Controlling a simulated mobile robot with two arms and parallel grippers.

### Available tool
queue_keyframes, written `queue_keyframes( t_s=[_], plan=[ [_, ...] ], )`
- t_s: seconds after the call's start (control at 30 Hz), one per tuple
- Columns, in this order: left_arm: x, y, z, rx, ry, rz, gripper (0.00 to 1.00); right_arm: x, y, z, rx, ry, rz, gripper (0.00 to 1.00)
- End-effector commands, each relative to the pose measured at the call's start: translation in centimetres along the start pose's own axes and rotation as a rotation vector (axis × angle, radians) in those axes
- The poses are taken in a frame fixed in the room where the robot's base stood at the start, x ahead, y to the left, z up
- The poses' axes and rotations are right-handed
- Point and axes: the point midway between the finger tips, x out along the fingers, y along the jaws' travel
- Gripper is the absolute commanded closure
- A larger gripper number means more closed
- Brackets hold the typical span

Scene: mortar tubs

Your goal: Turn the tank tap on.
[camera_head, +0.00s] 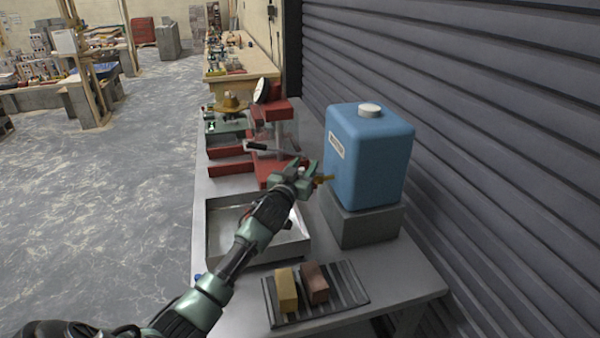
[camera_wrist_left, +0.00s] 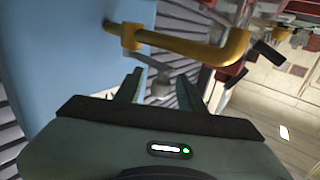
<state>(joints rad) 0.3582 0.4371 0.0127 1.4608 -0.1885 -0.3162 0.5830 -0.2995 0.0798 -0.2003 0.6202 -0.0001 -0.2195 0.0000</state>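The blue tank (camera_head: 368,155) stands on a grey block, with a white cap on top and a label on its side. Its brass tap (camera_head: 325,179) sticks out to the left; in the left wrist view the brass spout (camera_wrist_left: 195,50) crosses above my fingers. A grey lever (camera_wrist_left: 152,63) runs from the tap body down to the gap between the fingers. My left gripper (camera_head: 309,174) is right at the tap, and in the left wrist view its fingers (camera_wrist_left: 160,82) are apart. Whether they touch the lever I cannot tell. My right gripper is not in view.
A metal tray (camera_head: 216,243) lies below my left arm. A ribbed dark mat (camera_head: 345,290) holds a yellow block (camera_head: 286,289) and a brown block (camera_head: 314,283). Red equipment (camera_head: 268,172) stands behind the gripper. A shutter wall (camera_head: 480,120) closes off the right.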

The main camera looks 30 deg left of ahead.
Motion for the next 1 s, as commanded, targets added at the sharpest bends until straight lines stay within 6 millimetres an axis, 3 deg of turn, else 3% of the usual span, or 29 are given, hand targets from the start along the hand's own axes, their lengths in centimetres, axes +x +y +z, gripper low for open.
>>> queue_keyframes(
  t_s=[0.2, 0.4, 1.0],
  plan=[
    [-3.7, 0.0, 0.3, 0.001, -0.001, 0.001, 0.6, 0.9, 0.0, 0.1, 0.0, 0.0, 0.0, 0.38],
    [-6.0, 0.0, 0.2, 0.001, -0.001, 0.001, 0.6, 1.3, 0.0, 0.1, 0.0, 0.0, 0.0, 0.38],
    [-6.5, 0.0, 0.1, 0.0, -0.001, 0.0, 0.6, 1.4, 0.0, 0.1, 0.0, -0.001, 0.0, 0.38]
  ],
)
